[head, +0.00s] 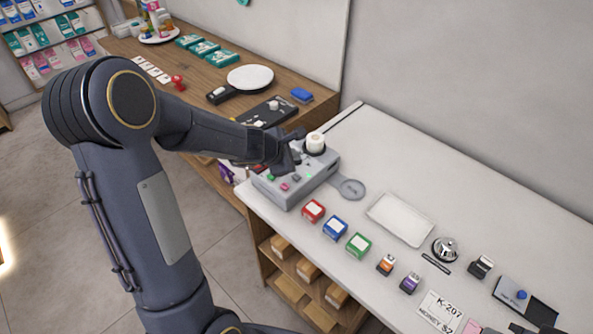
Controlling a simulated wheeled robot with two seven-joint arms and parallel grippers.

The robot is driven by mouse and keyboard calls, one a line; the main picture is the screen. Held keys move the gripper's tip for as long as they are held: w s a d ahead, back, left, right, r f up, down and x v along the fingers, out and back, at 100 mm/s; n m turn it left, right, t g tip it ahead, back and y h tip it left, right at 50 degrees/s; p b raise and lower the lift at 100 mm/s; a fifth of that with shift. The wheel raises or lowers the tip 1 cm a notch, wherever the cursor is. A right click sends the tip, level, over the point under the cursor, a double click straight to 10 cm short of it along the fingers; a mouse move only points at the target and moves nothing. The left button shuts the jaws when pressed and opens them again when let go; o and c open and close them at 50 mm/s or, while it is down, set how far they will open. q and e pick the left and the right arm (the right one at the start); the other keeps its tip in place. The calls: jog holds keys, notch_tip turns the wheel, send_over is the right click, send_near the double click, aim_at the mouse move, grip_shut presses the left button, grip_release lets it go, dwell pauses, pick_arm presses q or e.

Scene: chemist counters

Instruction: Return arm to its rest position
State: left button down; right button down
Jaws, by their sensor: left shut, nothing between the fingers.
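My left arm comes in from the left and reaches over the corner where the wooden counter meets the white counter. My left gripper (296,155) is shut and empty. My right gripper is not in view.
The white counter (440,180) holds red (313,210), blue (335,228) and green (358,245) boxes, a white tray (400,219) and a bell (445,248). The wooden counter (150,52) holds a round white-topped paddle (250,78) and teal packs (204,48).

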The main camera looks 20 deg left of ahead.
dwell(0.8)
pick_arm(q)
jog(key=s+d+r+m+h+b, duration=0.1)
jog(key=s+d+r+m+h, duration=0.45)
jog(key=s+r+m, duration=0.7)
jog(key=s+f+m+g+y, duration=0.3)
jog(key=s+m, duration=0.7)
jog(key=s, duration=0.7)
notch_tip(320, 180, down, 2)
jog(key=shift+s+d+f+y+b, duration=0.1)
jog(key=shift+s+d+y+b, duration=0.3)
jog(key=shift+d+y, duration=0.05)
